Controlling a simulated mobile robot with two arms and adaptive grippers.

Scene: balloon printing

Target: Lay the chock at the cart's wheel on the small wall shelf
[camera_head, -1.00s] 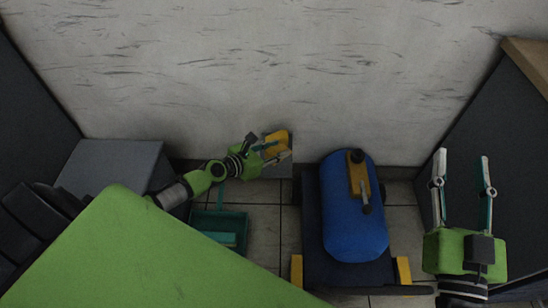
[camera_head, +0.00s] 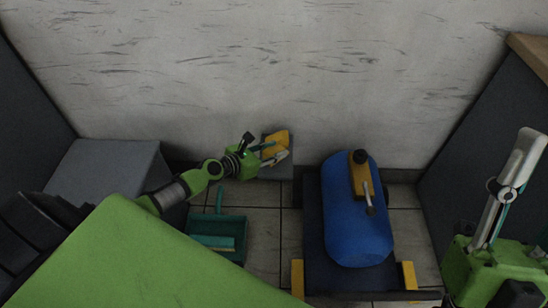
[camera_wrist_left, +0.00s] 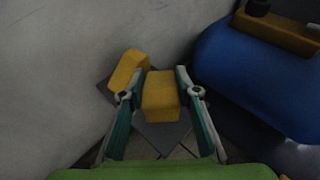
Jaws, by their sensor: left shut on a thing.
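My left gripper (camera_head: 272,152) is at the wall, left of the blue tank. In the left wrist view it is shut on a yellow chock (camera_wrist_left: 160,100), held between its two fingers. The small grey wall shelf (camera_head: 279,173) is under it; its surface also shows in the left wrist view (camera_wrist_left: 166,134). A second yellow block (camera_wrist_left: 129,70) is by the wall beside the held chock. Whether the held chock touches the shelf cannot be told. My right gripper (camera_head: 514,168) is at the right edge, seen side-on, its fingers overlapping.
The dark cart (camera_head: 312,230) carries the blue tank (camera_head: 355,225). Yellow pieces (camera_head: 297,279) show at its near corners. A teal dustpan (camera_head: 219,229) lies on the tiled floor, left of the cart. A grey box (camera_head: 108,178) stands farther left.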

